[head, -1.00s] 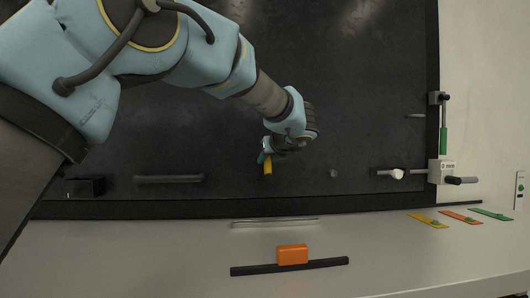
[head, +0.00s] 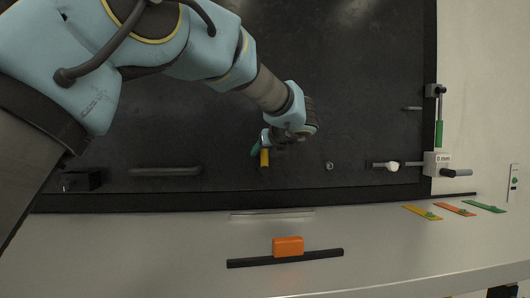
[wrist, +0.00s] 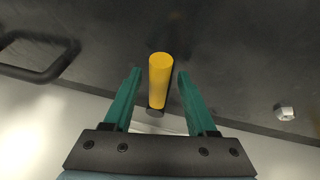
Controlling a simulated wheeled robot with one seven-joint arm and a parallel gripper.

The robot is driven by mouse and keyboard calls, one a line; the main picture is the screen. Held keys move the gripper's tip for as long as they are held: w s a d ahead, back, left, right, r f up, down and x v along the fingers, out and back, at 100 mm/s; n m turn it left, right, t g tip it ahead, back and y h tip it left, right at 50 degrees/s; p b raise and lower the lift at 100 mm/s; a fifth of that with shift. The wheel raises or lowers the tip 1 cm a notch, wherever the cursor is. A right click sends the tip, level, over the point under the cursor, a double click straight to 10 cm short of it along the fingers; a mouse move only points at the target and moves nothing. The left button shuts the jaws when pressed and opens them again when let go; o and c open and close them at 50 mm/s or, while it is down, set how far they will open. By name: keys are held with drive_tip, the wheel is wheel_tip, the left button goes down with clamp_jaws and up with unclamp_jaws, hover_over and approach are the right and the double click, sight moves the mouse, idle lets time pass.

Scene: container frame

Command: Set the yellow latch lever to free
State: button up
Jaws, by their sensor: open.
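The yellow latch lever (head: 264,158) hangs pointing down on the dark panel (head: 230,100), in the lower middle of the head view. In the wrist view the yellow lever (wrist: 160,78) stands between the two green fingers, with a dark end below it. My gripper (head: 260,146) is open at the lever; in the wrist view its fingers (wrist: 157,78) lie one on each side, with a gap to the lever on both sides. The lever's pivot is hidden behind my gripper in the head view.
A sliding bolt with a white knob (head: 392,166) is farther right. An orange block (head: 288,246) sits on a black rail below.

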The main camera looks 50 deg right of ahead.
drive_tip(key=b+v, duration=0.3)
drive_tip(key=v, duration=0.7)
drive_tip(key=shift+s+a+r+b, duration=0.15)
drive_tip(key=shift+s+r+b, duration=0.05)
drive_tip(key=shift+s+b, duration=0.1)
